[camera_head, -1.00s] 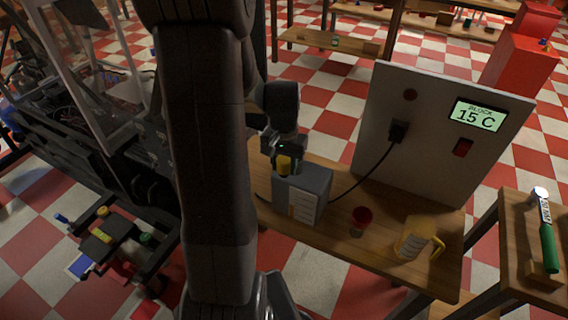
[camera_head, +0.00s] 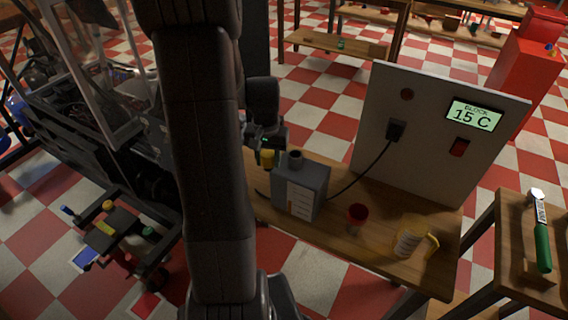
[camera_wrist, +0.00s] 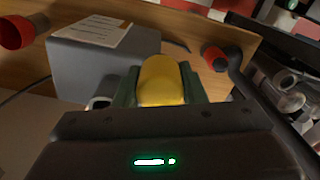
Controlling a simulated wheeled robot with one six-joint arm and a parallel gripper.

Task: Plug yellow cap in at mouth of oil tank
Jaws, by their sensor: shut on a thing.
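The oil tank is a grey box (camera_head: 305,190) with a white label, standing on the wooden bench. Its round mouth (camera_head: 295,158) shows uncovered on top. My gripper (camera_head: 267,152) is shut on the yellow cap (camera_head: 267,159) and holds it to the left of the mouth, apart from it. In the wrist view the yellow cap (camera_wrist: 162,82) sits between both fingers, beside the tank (camera_wrist: 85,68). The mouth (camera_wrist: 98,103) shows left of the cap, partly hidden by my gripper.
A black cable runs behind the tank to a panel (camera_head: 430,130) reading 15 C. A red cup-like thing (camera_head: 357,216) and a yellow jug (camera_head: 411,238) stand to the tank's right. A cart with coloured caps (camera_head: 110,228) is at the left. A green-handled tool (camera_head: 542,245) lies far right.

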